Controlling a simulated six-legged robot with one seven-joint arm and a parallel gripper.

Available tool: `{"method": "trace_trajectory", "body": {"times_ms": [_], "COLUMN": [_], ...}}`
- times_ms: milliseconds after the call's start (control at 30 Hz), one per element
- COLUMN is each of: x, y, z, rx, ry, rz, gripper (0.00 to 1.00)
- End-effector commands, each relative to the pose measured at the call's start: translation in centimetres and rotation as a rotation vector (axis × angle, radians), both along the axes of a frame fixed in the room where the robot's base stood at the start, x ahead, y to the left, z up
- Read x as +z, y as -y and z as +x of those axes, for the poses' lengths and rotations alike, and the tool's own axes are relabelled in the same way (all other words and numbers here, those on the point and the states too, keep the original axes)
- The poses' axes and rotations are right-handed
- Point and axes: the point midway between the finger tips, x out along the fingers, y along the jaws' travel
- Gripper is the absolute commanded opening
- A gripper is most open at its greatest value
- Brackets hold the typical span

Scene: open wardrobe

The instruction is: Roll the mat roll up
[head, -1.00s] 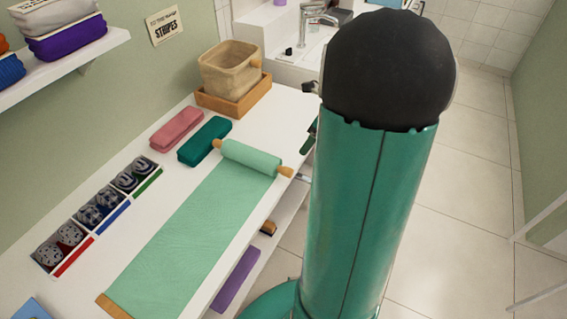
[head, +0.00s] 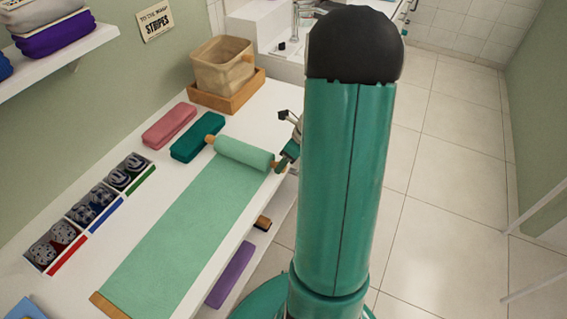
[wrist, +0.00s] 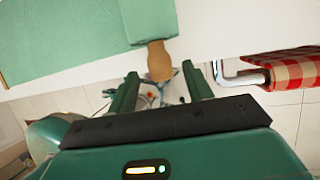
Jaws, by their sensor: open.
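The green mat (head: 185,225) lies mostly flat along the white shelf, with a wooden strip (head: 109,305) at its near end. Its far end is wound into a roll (head: 244,154) on a rod with wooden handles, one (head: 215,123) at the left and one at the right. My gripper (head: 284,158) is beside the right handle at the shelf's edge, partly hidden by my arm. In the wrist view the gripper (wrist: 160,88) is open, and the wooden handle (wrist: 159,62) shows between and just beyond its two fingers. I cannot tell whether they touch it.
Folded pink (head: 169,126) and teal (head: 198,137) cloths lie left of the roll. A basket on a wooden tray (head: 228,97) stands behind. A sorter with rolled socks (head: 88,212) is along the wall. A red checked cloth (wrist: 293,70) hangs on a rail.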

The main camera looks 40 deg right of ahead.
Motion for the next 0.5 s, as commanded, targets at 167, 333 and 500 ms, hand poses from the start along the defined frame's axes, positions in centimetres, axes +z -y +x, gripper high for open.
{"method": "trace_trajectory", "body": {"times_ms": [167, 333, 500], "x": [-1.38, -1.52, -1.49], "y": [-0.36, -0.40, -0.39], "z": [0.50, 0.59, 0.58], "rx": [0.002, 0.002, 0.002], "ry": [-0.001, 0.001, 0.001], "rz": [0.000, -0.001, -0.001], "gripper": [0.50, 0.50, 0.39]}}
